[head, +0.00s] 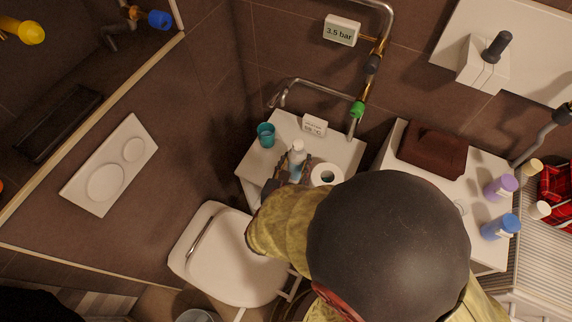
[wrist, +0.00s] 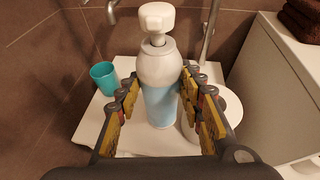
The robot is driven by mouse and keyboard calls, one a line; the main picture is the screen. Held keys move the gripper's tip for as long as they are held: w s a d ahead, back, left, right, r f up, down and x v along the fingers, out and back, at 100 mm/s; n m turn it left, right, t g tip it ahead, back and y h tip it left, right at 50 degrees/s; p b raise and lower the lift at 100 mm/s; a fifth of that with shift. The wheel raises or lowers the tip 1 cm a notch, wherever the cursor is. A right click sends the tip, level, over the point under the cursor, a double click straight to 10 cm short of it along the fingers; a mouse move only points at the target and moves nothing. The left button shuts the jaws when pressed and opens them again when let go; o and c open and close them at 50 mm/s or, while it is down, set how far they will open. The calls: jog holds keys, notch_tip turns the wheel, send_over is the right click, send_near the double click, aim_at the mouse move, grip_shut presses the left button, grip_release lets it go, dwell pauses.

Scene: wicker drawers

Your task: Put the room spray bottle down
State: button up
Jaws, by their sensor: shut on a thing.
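The room spray bottle (wrist: 160,95) has a white cap, a pale grey shoulder and a light blue lower body. It stands upright between the fingers of my gripper (wrist: 160,103), which is shut on it. In the head view the bottle (head: 297,152) is over the small white cabinet top (head: 345,153), with my gripper (head: 288,176) at its near side. The bottle's base is low in the wrist view; I cannot tell whether it touches the top.
A teal cup (head: 265,134) stands at the top's left, a small white sign (head: 314,126) at the back and a toilet roll (head: 327,174) right of the bottle. Pipes (head: 310,84) run behind. A white counter (head: 400,165) with a brown towel (head: 432,149) is to the right.

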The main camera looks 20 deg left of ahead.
jog(key=w+a+f+b, duration=0.3)
jog(key=a+f+b, duration=0.1)
jog(key=f, duration=0.5)
jog(key=shift+w+a+b, duration=0.15)
jog(key=shift+w+b, duration=0.2)
jog(key=shift+f, duration=0.2)
jog(key=o, duration=1.4)
